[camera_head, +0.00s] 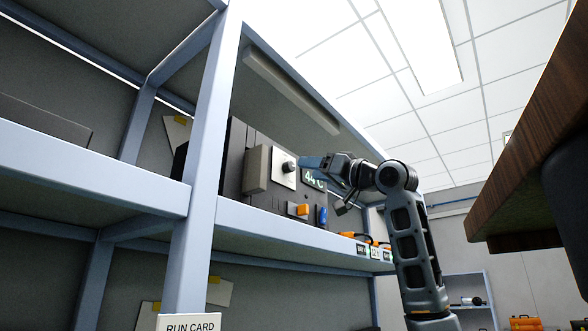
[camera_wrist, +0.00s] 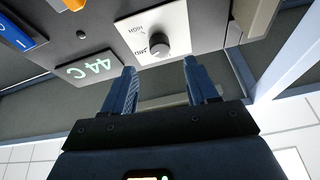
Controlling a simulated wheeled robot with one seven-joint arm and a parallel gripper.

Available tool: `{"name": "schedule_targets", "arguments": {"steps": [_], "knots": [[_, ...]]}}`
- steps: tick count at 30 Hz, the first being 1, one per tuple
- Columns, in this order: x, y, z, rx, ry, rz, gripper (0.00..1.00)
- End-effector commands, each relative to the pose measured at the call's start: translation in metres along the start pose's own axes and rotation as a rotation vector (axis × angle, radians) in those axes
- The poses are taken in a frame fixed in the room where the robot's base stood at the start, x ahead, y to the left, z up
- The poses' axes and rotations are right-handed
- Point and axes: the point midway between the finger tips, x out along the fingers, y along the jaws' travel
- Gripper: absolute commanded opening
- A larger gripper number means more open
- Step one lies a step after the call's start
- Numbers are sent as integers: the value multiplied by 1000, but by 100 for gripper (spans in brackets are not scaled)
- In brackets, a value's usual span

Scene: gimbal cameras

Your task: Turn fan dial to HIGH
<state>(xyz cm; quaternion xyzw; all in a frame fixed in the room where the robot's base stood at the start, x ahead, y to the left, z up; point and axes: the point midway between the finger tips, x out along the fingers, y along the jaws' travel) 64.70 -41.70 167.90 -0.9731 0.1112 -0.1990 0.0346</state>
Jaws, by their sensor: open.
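The fan dial (camera_head: 289,167) is a dark round knob on a white plate (camera_head: 281,178) on the front of a dark panel unit on the shelf. In the wrist view the dial (camera_wrist: 159,46) shows upside down on its plate, with "HIGH" lettering readable and other lettering partly cut off. My gripper (camera_head: 318,164) is just right of the dial in the head view. In the wrist view its two blue fingers (camera_wrist: 160,72) are spread apart with nothing between them, and their tips end just short of the dial. Which setting the dial points to is hard to tell.
A display reading "44 C" (camera_wrist: 88,68) sits beside the dial plate. An orange button (camera_head: 303,210), a blue rocker switch (camera_head: 322,215) and a protruding grey block (camera_head: 257,170) are nearby. The blue-grey shelf post (camera_head: 207,130) stands left; a wooden tabletop (camera_head: 540,150) hangs at right.

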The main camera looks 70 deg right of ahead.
Motion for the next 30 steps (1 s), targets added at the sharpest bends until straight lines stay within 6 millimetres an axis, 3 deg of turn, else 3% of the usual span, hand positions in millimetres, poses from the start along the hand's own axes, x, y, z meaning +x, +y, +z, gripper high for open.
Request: {"name": "schedule_targets", "arguments": {"steps": [3,10,22,30], "knots": [[21,-1,-3,0,-1,0,58],[51,0,-1,0,-1,-1,58],[60,0,0,-1,1,0,58],[60,0,0,-1,1,0,34]]}}
